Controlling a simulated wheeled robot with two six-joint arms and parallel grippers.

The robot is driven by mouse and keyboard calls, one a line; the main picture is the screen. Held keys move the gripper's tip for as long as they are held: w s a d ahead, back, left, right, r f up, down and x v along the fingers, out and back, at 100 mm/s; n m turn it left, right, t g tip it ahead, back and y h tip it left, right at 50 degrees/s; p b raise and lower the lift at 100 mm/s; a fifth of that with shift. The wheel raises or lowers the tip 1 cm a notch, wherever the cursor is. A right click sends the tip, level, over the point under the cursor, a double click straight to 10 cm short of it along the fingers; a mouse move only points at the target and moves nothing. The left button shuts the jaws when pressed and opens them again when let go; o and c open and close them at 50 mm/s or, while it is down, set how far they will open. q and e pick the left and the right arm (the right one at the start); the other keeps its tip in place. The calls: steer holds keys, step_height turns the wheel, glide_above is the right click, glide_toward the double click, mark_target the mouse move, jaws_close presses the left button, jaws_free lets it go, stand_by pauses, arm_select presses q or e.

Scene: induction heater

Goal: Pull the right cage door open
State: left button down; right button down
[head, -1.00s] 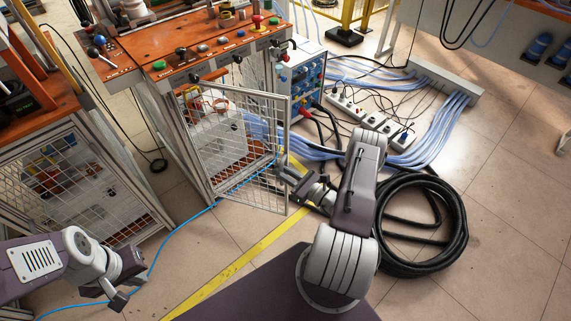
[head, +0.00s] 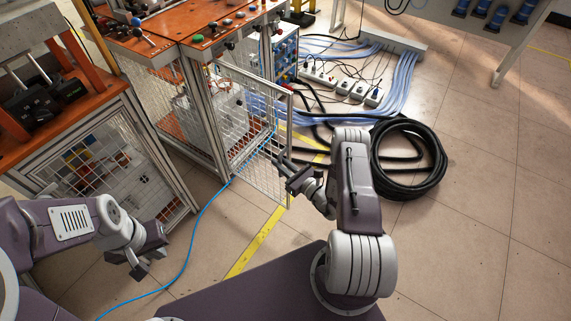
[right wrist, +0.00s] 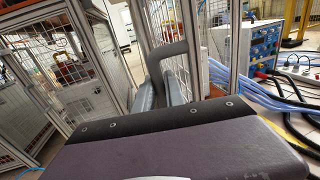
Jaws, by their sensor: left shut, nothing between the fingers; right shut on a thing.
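The right cage door (head: 262,143) is a white mesh panel in a metal frame, standing ajar from the cage under the orange control bench. It swings out toward me. My right gripper (head: 279,158) is at the door's free edge, shut on its handle. In the right wrist view the dark grey handle (right wrist: 181,66) rises between the gripper's fingers (right wrist: 160,92). The exact contact is partly hidden by the gripper body. My left gripper (head: 139,271) is shut and empty, low over the floor at the left, away from the door.
A second mesh cage (head: 105,165) stands at the left. A blue cable (head: 196,232) and yellow tape (head: 257,242) cross the floor. A black hose coil (head: 408,160), power strips (head: 343,84) and pale blue cables lie behind my right arm. The floor at right is clear.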

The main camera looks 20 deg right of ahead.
steer(key=shift+a+r, duration=0.1)
steer(key=shift+r, duration=0.1)
steer(key=c, duration=1.5)
jaws_free()
steer(key=shift+w, duration=0.1)
steer(key=shift+o, duration=0.5)
steer(key=shift+a+f, duration=0.1)
steer(key=p+v, duration=0.1)
steer(key=v, duration=0.8)
steer(key=shift+p, duration=0.3)
